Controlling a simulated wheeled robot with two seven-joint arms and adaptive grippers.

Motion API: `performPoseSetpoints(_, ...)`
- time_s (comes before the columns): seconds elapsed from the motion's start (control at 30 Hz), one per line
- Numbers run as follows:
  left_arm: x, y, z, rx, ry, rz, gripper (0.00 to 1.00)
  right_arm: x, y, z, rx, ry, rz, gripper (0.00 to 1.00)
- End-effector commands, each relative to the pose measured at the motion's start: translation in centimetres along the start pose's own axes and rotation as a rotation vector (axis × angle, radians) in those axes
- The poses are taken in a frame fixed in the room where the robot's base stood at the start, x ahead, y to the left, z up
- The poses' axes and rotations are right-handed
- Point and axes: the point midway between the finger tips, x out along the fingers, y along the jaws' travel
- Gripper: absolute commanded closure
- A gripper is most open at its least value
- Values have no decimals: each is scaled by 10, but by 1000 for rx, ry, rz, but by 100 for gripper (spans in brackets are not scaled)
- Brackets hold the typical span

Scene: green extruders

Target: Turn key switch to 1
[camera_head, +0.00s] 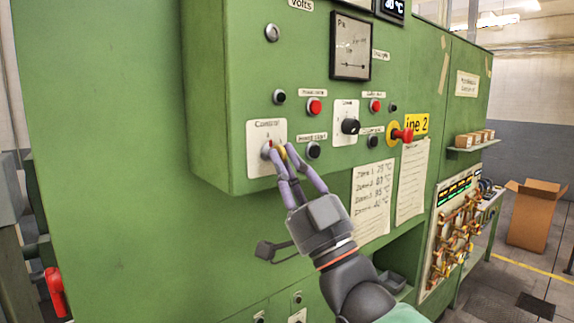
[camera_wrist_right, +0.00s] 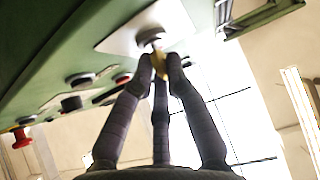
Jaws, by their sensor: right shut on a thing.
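The key switch (camera_head: 266,150) sits on a white plate labelled "Control" (camera_head: 266,127) at the lower left of the green panel. My right gripper (camera_head: 277,149) is at this switch with its fingers closed together on the key. In the right wrist view the right gripper (camera_wrist_right: 163,66) has its fingertips around the yellowish key (camera_wrist_right: 158,64), just below the switch's round metal body (camera_wrist_right: 150,37). The fingers hide most of the key, and its exact angle is hard to tell. My left gripper is not in view.
Beside the switch are a black button (camera_head: 313,150), a red button (camera_head: 314,106) and a black selector knob (camera_head: 350,126). A red emergency knob (camera_head: 402,135) sticks out further right. Paper sheets (camera_head: 371,198) hang below. A red handle (camera_head: 55,291) is at lower left.

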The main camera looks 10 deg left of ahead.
Motion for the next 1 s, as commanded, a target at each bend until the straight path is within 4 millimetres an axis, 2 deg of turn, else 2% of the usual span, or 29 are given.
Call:
performPoseSetpoints(0.27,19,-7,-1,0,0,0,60,-2,-4,2,78,1,73,100)
performPoseSetpoints(0.53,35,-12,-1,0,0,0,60,-1,-7,2,227,0,219,100)
performPoseSetpoints(0.77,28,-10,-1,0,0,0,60,2,-9,0,364,-3,358,100)
performPoseSetpoints(1.0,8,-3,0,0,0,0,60,4,-11,-3,510,-4,506,100)
